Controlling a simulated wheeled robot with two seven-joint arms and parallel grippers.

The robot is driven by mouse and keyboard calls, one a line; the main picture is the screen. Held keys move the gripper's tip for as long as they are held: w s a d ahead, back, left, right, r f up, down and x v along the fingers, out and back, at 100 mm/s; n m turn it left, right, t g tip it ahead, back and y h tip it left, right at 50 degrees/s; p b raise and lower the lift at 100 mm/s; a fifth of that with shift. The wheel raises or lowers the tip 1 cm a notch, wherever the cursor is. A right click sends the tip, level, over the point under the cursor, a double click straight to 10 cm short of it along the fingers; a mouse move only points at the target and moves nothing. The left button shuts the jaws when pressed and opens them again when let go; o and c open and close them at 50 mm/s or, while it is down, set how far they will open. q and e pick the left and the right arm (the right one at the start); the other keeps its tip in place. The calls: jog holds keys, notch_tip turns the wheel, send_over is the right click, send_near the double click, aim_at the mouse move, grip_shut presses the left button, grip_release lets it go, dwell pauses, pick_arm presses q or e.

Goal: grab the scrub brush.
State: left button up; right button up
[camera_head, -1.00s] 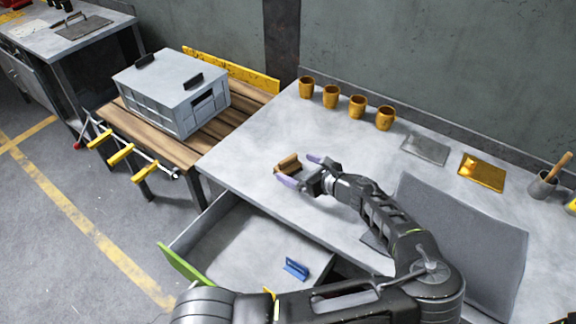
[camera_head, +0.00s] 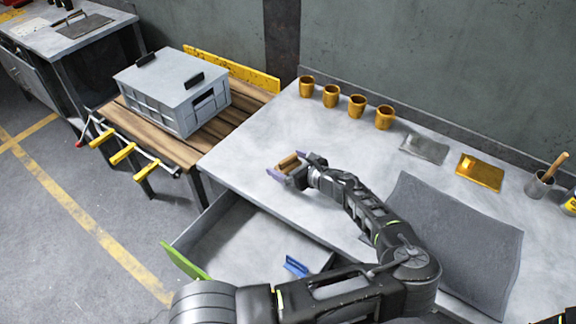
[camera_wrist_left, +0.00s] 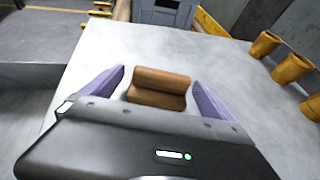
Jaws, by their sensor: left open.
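The scrub brush (camera_head: 288,163) has a brown wooden body and lies on the grey worktable near its left edge. My left gripper (camera_head: 290,165) is open, with its purple fingertips on either side of the brush. In the left wrist view the brush (camera_wrist_left: 159,87) sits between the two spread fingers (camera_wrist_left: 158,95), with a gap visible on each side. The underside of the brush is hidden. My right gripper is not in view.
Several orange cups (camera_head: 357,106) stand along the back of the worktable (camera_head: 250,140). A grey mat (camera_head: 455,240) lies to the right. An open drawer (camera_head: 240,240) holds a blue item (camera_head: 296,266). A grey crate (camera_head: 172,90) stands on a wooden bench at left.

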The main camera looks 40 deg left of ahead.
aim_at(288, 158)
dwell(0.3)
pick_arm(q)
jog(key=c, duration=1.6)
jog(key=shift+o, duration=0.2)
jog(key=shift+r, duration=0.1)
notch_tip(288, 158, up, 10)
jog(key=shift+f+b, duration=0.1)
jog(key=shift+b, duration=0.75)
